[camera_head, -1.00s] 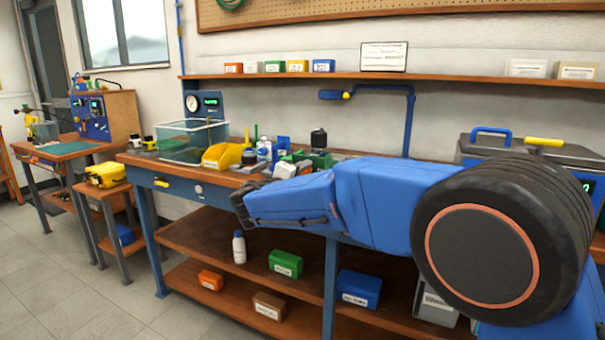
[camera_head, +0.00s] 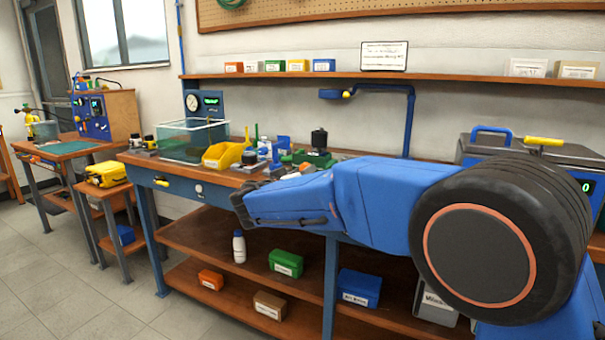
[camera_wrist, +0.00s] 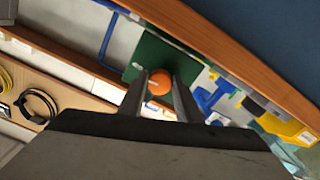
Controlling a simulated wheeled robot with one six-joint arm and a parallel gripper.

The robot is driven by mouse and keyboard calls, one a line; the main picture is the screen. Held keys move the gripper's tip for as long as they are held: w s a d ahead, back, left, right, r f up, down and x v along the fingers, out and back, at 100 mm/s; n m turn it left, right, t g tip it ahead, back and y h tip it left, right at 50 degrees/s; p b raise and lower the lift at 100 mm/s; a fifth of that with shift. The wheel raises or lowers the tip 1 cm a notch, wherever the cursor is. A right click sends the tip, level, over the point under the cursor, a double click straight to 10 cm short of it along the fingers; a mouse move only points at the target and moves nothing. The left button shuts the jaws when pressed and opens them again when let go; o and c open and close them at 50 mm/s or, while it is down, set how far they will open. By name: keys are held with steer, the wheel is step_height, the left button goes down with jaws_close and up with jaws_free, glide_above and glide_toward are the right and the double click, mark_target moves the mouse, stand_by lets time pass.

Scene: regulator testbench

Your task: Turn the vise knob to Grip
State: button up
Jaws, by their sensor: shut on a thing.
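The vise knob (camera_wrist: 160,84) is round and orange with a small pale mark on its face. It sits at the edge of the green vise body (camera_wrist: 150,52) in the wrist view. My gripper (camera_wrist: 160,77) has one finger on each side of the knob and is shut on it. In the head view the green vise (camera_head: 318,159) shows on the workbench behind my blue arm. I cannot read any Grip label in these frames.
A yellow bin (camera_head: 222,155), a clear tank (camera_head: 190,140) and small bottles stand left of the vise on the bench. A blue lamp arm (camera_head: 409,120) rises behind. The workbench front edge (camera_wrist: 225,62) runs close by the vise in the wrist view.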

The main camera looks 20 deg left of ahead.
steer(key=shift+f+m, duration=0.2)
steer(key=shift+m, duration=0.6)
steer(key=o, duration=1.1)
steer(key=shift+r, duration=0.1)
steer(key=shift+c, duration=0.2)
steer(key=s+a, duration=0.1)
steer(key=s, duration=1.6)
steer(key=shift+s+a, duration=0.2)
